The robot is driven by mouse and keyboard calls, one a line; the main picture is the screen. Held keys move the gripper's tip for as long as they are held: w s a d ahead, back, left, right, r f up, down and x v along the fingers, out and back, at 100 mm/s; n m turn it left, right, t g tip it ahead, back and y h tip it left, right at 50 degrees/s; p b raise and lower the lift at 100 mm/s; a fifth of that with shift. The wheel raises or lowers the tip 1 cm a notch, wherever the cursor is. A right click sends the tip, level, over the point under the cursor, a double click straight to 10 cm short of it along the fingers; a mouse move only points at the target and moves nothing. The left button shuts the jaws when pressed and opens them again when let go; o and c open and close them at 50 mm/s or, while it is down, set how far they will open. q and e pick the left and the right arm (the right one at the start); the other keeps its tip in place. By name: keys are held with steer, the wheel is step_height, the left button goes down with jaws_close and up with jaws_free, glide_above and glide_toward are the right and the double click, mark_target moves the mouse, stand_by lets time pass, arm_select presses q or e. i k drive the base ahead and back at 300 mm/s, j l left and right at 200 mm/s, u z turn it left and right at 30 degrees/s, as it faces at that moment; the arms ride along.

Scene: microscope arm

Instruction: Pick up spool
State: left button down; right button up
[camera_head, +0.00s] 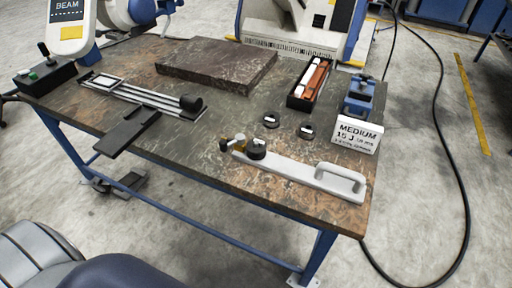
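Nothing is clearly recognisable as a spool. A black cylinder (191,103) sits at the right end of a flat metal slide fixture (145,95). A black knob (256,148) is on a pale bar with a looped handle (300,175) along the front edge. Neither of my grippers is in view.
The workbench (215,165) carries a dark stone slab (217,64), a black box with red and white pieces (309,84), a blue clamp-like device (358,95), a white "MEDIUM 15 J" sign (357,134) and a button box (46,75). A black cable (466,170) lies on the floor at right.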

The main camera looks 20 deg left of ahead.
mark_target(254, 154)
steer(key=k+l+u, duration=0.1)
steer(key=u, duration=0.25)
steer(key=k+u, duration=0.1)
steer(key=u, duration=0.25)
